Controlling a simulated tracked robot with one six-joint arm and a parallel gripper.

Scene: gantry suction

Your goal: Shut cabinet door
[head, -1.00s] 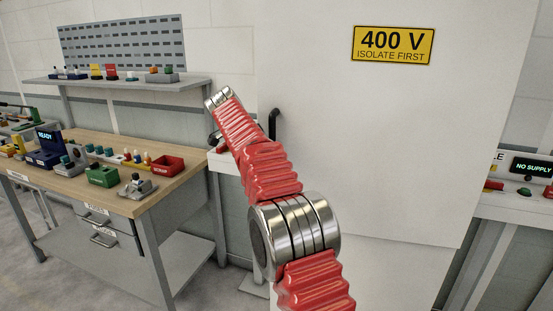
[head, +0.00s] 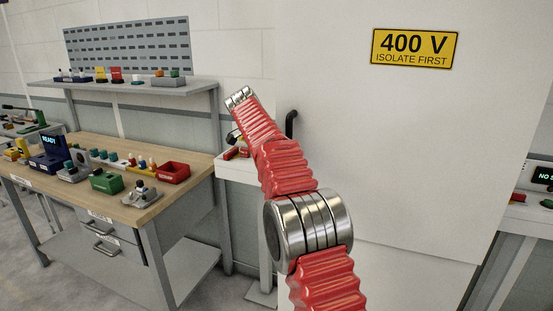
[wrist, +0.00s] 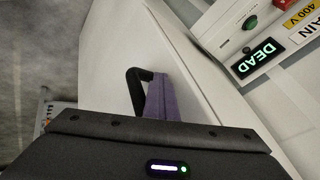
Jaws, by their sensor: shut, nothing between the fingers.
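The cabinet door (head: 400,140) is a large white panel with a yellow 400 V sign (head: 415,47), filling the right half of the head view. Its black handle (head: 291,122) stands at the left edge, just right of my red arm. In the wrist view the door's white face (wrist: 100,75) and handle (wrist: 135,88) show close up. My gripper (wrist: 160,84) has purple fingers, shut and empty, beside the handle on its right; whether they touch it I cannot tell. In the head view I cannot make out the fingers.
A wooden workbench (head: 130,207) with bins and small parts stands left, under a shelf (head: 120,88). A white panel with a green DEAD display (wrist: 257,58) shows right in the wrist view. Grey floor (head: 30,285) is open at lower left.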

